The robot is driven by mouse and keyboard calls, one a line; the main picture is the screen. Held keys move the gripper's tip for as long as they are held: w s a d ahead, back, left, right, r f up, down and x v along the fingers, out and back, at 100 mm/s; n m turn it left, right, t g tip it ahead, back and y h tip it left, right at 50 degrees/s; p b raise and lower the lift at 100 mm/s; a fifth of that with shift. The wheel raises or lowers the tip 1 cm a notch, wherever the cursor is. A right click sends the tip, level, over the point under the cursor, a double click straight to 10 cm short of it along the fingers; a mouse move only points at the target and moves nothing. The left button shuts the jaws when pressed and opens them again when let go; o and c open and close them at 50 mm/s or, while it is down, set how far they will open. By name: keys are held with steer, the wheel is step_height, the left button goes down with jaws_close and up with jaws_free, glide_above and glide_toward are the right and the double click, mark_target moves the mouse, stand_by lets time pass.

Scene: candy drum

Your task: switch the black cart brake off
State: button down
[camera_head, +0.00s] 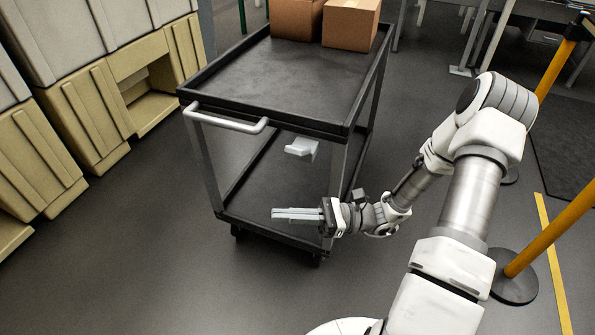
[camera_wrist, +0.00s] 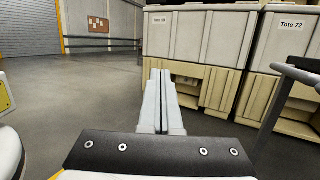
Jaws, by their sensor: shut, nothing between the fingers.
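The black cart (camera_head: 270,128) stands in the middle of the head view, with a top tray, a lower shelf and a pale handle (camera_head: 225,122) at its near left end. A small whitish piece (camera_head: 300,147) shows below the top tray's near edge; I cannot tell whether it is the brake. My gripper (camera_head: 274,214) is shut and empty, pointing left in front of the lower shelf's near edge in the picture. I cannot tell if it touches the shelf. In the wrist view my gripper (camera_wrist: 160,74) has its fingers together, and a dark cart part (camera_wrist: 297,73) shows at the right.
Two cardboard boxes (camera_head: 350,24) sit at the back of the cart's top tray. Beige totes (camera_head: 95,115) stand along the left. A yellow post (camera_head: 550,230) on a black base stands at the right. Floor (camera_head: 150,250) left of the cart is clear.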

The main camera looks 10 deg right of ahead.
mark_target(298, 150)
steer(key=w+d+f+m+t+h+b, duration=0.1)
steer(key=d+f+m+t+h, duration=0.3)
steer(key=m+t, duration=0.6)
steer(key=w+d+f+m+t+h+b, duration=0.1)
steer(key=w+d+f+m+t+h, duration=0.3)
steer(key=m+t, duration=0.6)
step_height(298, 150, down, 3)
steer(key=shift+w+d+f+h+b, duration=0.1)
steer(key=shift+w+d+h+b, duration=0.25)
steer(key=shift+h, duration=0.65)
steer(key=d+r+b+x, duration=0.1)
steer(key=d+b+x, duration=0.1)
steer(key=x, duration=1.1)
steer(key=shift+s+r, duration=0.2)
steer(key=shift+r, duration=0.15)
steer(key=shift+d+r+m+p, duration=0.1)
steer(key=shift+r+m+p, duration=0.1)
steer(key=shift+m+p, duration=0.15)
steer(key=shift+m+h+p, duration=0.25)
steer(key=shift+h+p, duration=0.05)
steer(key=shift+p, duration=0.3)
